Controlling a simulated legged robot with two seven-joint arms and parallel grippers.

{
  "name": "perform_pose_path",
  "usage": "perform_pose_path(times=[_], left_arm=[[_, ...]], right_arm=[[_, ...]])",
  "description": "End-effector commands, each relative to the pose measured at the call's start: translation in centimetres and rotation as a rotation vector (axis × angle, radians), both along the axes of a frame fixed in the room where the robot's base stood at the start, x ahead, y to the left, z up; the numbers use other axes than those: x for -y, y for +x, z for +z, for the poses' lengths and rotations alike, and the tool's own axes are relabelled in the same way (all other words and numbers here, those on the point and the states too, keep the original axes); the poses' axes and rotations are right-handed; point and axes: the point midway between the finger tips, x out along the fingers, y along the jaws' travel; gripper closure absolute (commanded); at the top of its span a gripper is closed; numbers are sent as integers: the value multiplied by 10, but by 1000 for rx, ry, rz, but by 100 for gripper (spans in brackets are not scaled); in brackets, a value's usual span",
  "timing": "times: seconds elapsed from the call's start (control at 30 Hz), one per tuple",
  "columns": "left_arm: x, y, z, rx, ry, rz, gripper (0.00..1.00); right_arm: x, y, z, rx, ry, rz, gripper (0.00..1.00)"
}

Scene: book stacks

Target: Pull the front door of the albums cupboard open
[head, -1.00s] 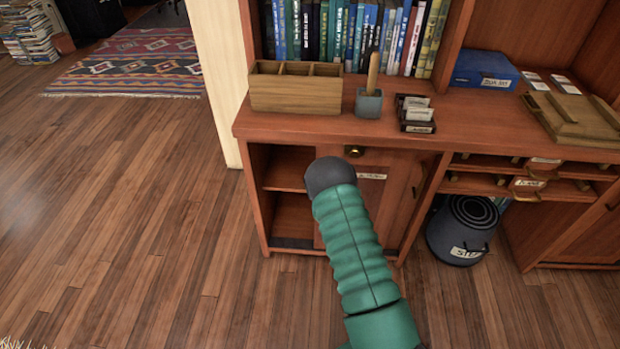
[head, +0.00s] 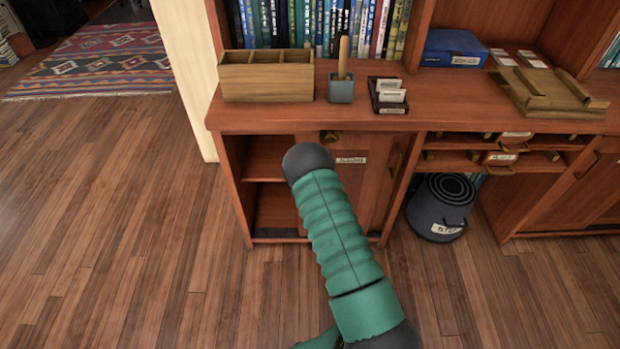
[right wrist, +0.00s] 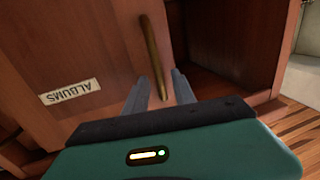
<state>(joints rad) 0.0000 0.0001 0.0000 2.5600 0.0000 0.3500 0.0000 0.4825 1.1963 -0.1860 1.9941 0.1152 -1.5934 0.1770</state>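The albums cupboard door (head: 367,190) is reddish wood with a white label (head: 351,160). In the right wrist view the door (right wrist: 85,45) shows its ALBUMS label (right wrist: 72,92) upside down, with a slim upright brass handle (right wrist: 152,55). My right gripper (right wrist: 160,92) is open, its two grey fingers on either side of the handle's near end. I cannot tell whether they touch it. In the head view my right arm hides that gripper and handle. My left gripper is not in view.
An open shelf compartment (head: 268,160) lies left of the door. A wooden box (head: 266,82), a grey pot (head: 341,90) and a card holder (head: 388,96) stand on the counter above. A dark bucket (head: 440,207) sits right of the cupboard. Floor at left is clear.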

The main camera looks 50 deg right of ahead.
Motion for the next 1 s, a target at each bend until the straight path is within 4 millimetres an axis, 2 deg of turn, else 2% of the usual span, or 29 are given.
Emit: perform_pose_path(times=[0.17,0.43,0.47,0.5,0.6,0.8,1.0], left_arm=[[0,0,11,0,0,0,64],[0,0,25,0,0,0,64],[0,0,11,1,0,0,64],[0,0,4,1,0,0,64],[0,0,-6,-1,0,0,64],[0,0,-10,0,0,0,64],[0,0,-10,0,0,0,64]], right_arm=[[-21,-27,1,-5,4,0,68],[-71,-90,-1,-9,5,1,68],[-77,-91,-11,-13,5,8,68],[-81,-96,-12,-13,4,10,68],[-90,-109,-8,-10,-1,10,68],[-101,-126,-5,-8,4,3,68],[-102,-129,-1,-2,1,1,68]])
